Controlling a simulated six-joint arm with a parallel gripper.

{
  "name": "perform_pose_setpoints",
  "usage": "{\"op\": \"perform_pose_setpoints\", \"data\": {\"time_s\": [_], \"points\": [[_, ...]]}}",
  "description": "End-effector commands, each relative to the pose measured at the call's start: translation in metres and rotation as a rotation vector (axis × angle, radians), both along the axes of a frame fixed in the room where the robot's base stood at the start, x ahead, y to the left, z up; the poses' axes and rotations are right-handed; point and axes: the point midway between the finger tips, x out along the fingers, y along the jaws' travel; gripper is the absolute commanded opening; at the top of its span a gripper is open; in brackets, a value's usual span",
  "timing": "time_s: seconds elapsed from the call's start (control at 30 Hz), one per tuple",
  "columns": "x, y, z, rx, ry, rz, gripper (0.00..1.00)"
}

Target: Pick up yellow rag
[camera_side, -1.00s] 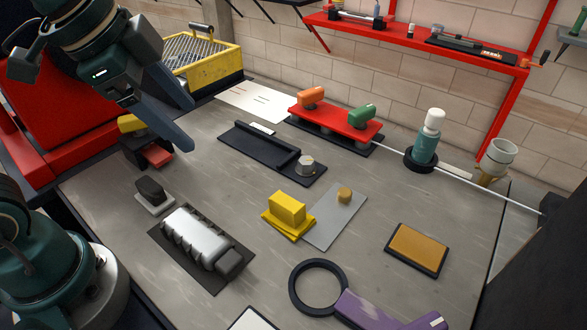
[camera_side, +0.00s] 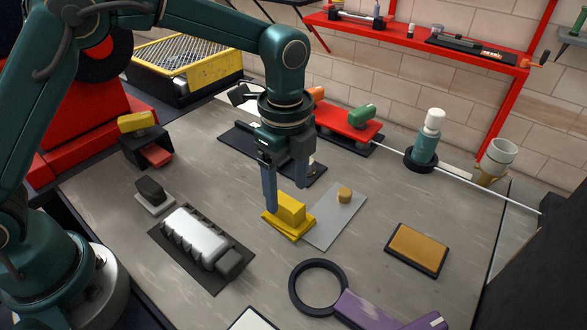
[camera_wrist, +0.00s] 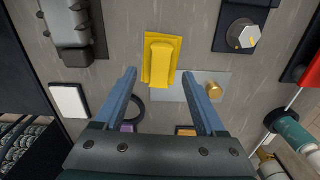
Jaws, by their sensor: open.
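The yellow rag (camera_side: 290,214) looks like a yellow block on a flat yellow base and lies on the grey table, left of a light grey plate. It also shows in the wrist view (camera_wrist: 161,62), upper middle, beyond the fingertips. My gripper (camera_side: 286,197) points down just above and behind the rag in the side view; its fingers are apart and nothing is between them. In the wrist view the two blue-grey fingers (camera_wrist: 161,72) are spread to either side of the rag's line. Whether a finger touches the rag, I cannot tell.
The grey plate (camera_side: 322,227) with a brass knob lies right of the rag. A ribbed silver part (camera_side: 193,237) on a dark mat is at left, a black ring (camera_side: 318,263) in front. A red fixture (camera_side: 348,124) stands behind.

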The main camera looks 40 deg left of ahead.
Motion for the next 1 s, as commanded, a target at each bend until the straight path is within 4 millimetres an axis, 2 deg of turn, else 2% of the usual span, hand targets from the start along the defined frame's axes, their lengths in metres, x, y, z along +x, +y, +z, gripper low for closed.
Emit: {"op": "perform_pose_setpoints", "data": {"time_s": [0.3, 0.67, 0.8, 0.83, 0.87, 1.0], "points": [[0.000, 0.000, -0.037, 0.000, 0.000, 0.002, 0.72], [0.000, 0.000, -0.043, -0.001, -0.003, 0.002, 0.72], [0.000, 0.000, -0.043, -0.001, -0.003, 0.002, 0.19], [0.000, 0.000, -0.043, -0.001, -0.003, 0.002, 0.07], [0.000, 0.000, -0.043, -0.001, -0.003, 0.002, 0.00], [0.000, 0.000, -0.043, -0.001, -0.003, 0.002, 0.00]]}}
